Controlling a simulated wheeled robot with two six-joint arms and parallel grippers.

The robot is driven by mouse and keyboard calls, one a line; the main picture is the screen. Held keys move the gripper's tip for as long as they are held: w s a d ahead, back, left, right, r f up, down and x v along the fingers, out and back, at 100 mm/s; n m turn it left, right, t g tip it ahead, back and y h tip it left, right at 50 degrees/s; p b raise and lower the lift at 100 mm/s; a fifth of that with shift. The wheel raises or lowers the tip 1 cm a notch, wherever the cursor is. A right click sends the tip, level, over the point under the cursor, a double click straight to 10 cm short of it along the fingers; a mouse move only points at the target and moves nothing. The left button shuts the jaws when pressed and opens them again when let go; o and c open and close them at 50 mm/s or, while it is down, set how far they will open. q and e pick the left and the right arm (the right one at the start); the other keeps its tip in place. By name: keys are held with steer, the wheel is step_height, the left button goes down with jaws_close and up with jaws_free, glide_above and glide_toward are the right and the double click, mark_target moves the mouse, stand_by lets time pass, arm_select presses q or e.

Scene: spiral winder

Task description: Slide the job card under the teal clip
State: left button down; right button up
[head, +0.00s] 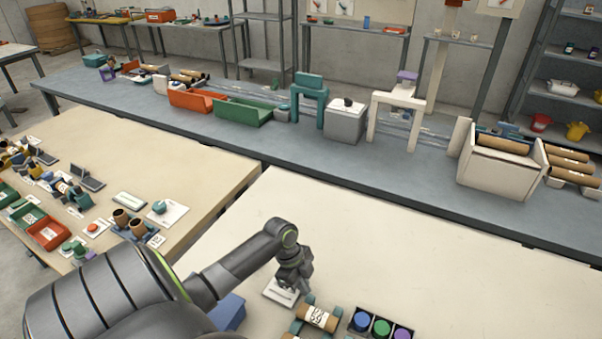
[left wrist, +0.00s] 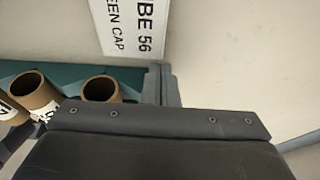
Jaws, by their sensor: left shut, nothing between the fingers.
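My left gripper (head: 293,285) is shut and empty, pointing down over a white plate or card (head: 271,293) with dark markings on the pale table. In the left wrist view, a white card with bold print, "…BE 56" and "…EEN CAP" (left wrist: 124,28), lies at the top, partly cut off. Its lower edge is close to a grey upright piece of my gripper (left wrist: 165,88); I cannot tell if they touch. A teal piece (left wrist: 52,68) lies to the left; I cannot tell whether it is the clip. My right gripper is not in view.
A labelled tube (head: 317,318) and a dark tray (head: 350,331) with coloured caps are near my gripper. The table (head: 400,250) is clear to the right. A long blue-grey bench (head: 330,160) runs behind.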

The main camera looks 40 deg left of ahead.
mark_target(271, 277)
arm_select(q)
steer(key=shift+f, duration=0.1)
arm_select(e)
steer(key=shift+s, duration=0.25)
arm_select(q)
steer(key=shift+a, duration=0.25)
steer(key=s+a, duration=0.1)
steer(key=a, duration=0.1)
steer(key=s+a, duration=0.1)
steer(key=a, duration=0.5)
steer(key=shift+s+a+b, duration=0.25)
steer(key=shift+s+b, duration=0.1)
steer(key=shift+s, duration=0.05)
steer(key=shift+s+a, duration=0.15)
steer(key=shift+a, duration=0.4)
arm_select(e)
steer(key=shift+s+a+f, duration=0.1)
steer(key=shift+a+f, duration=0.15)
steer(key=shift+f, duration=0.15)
